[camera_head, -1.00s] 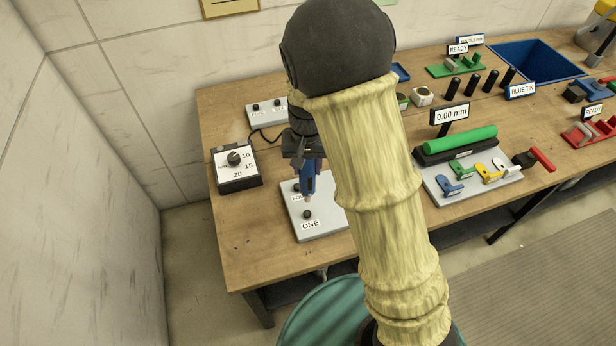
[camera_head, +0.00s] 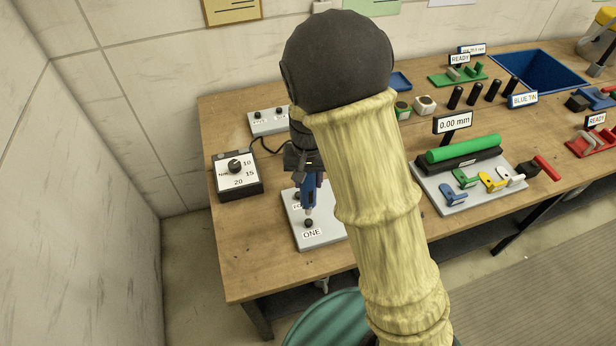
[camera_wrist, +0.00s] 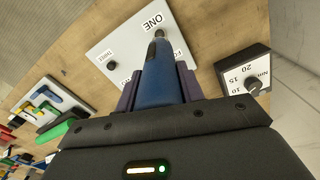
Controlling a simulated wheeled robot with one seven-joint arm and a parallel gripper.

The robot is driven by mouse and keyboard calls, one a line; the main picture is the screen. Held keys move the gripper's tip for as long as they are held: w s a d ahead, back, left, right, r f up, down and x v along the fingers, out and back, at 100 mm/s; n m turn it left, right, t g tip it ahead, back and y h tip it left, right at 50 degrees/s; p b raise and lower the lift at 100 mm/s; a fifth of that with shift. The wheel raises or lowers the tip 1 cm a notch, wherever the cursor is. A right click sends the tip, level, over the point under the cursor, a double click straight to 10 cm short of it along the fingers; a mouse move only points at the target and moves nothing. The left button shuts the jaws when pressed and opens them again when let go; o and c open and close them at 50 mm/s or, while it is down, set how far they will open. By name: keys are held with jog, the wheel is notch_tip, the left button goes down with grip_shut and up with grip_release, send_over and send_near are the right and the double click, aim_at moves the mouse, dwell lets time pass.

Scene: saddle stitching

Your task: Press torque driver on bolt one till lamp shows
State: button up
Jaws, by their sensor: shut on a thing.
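My gripper (camera_head: 307,168) is shut on the blue torque driver (camera_head: 308,190), which points down over the grey bolt plate. In the wrist view the driver (camera_wrist: 157,85) lies between the dark purple fingers of my gripper (camera_wrist: 160,84). Bolt one (camera_head: 308,223) is a black head above the label ONE on the grey plate (camera_head: 325,237). The driver's tip is just behind and above bolt one in the head view. In the wrist view the tip overlaps the bolt's place near ONE, so I cannot tell whether they touch. No lit lamp shows on the plate.
The torque dial box (camera_head: 237,178), marked 10, 15 and 20, stands left of the plate. A second grey plate (camera_head: 268,123) with black bolts is behind. A grey fixture (camera_head: 455,203) with coloured levers stands right. The bench front left is clear.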

jog(key=shift+w+f+b, duration=0.1)
jog(key=shift+f+b, duration=1.4)
jog(key=shift+f, duration=0.9)
jog(key=shift+d, duration=0.1)
jog(key=shift+f, duration=0.1)
dwell(1.6)
jog(key=shift+p, duration=0.3)
dwell(0.8)
jog(key=shift+r+p, duration=2.7)
jog(key=shift+r, duration=0.45)
